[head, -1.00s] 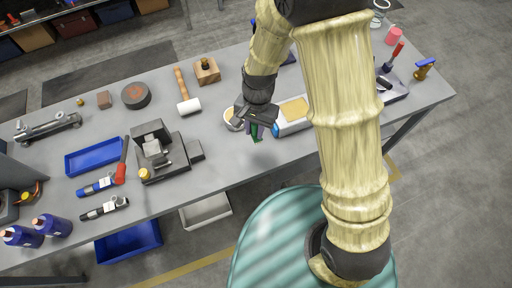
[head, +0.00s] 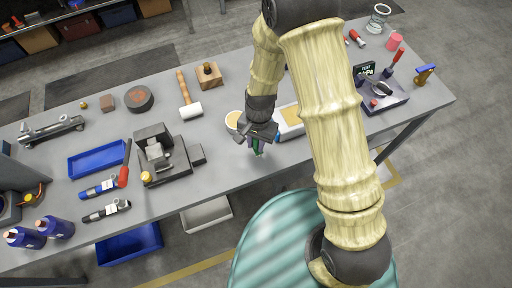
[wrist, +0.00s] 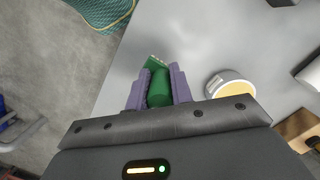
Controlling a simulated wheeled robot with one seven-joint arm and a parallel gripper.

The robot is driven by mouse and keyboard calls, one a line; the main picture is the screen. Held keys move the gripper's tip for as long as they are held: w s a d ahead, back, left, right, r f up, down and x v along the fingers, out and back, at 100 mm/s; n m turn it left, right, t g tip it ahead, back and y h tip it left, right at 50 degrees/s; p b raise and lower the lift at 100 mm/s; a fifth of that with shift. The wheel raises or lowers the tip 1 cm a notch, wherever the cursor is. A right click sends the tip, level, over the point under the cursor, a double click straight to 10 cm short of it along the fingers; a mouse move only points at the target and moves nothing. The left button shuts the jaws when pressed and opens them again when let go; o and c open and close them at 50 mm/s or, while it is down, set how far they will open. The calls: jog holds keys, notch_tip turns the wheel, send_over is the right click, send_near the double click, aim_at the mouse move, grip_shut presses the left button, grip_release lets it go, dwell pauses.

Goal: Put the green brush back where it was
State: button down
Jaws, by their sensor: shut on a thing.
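The green brush (wrist: 158,88) is between the two purple fingers of my gripper (wrist: 158,85) in the wrist view. Its far end, with a pale edge, sticks out past the fingertips. In the head view the green brush (head: 260,152) points down from my gripper (head: 257,140), over the front part of the grey workbench (head: 235,170). My gripper is shut on the brush. I cannot tell whether the brush touches the bench top.
A round cup with tan content (head: 234,121) stands just behind my gripper. A dark vise-like block (head: 160,153) and a mallet (head: 188,100) are left. Bare bench lies around the brush.

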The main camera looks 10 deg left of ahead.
aim_at(256, 149)
jog(key=shift+f+p, duration=0.4)
jog(key=shift+f, duration=1.55)
jog(key=shift+f, duration=0.2)
jog(key=c, duration=1.2)
grip_release()
jog(key=shift+c, duration=0.2)
notch_tip(256, 149, up, 12)
jog(key=w+b, duration=0.1)
jog(key=b, duration=0.1)
jog(key=shift+w+d+r, duration=0.15)
jog(key=shift+w+d, duration=0.05)
jog(key=shift+w, duration=0.15)
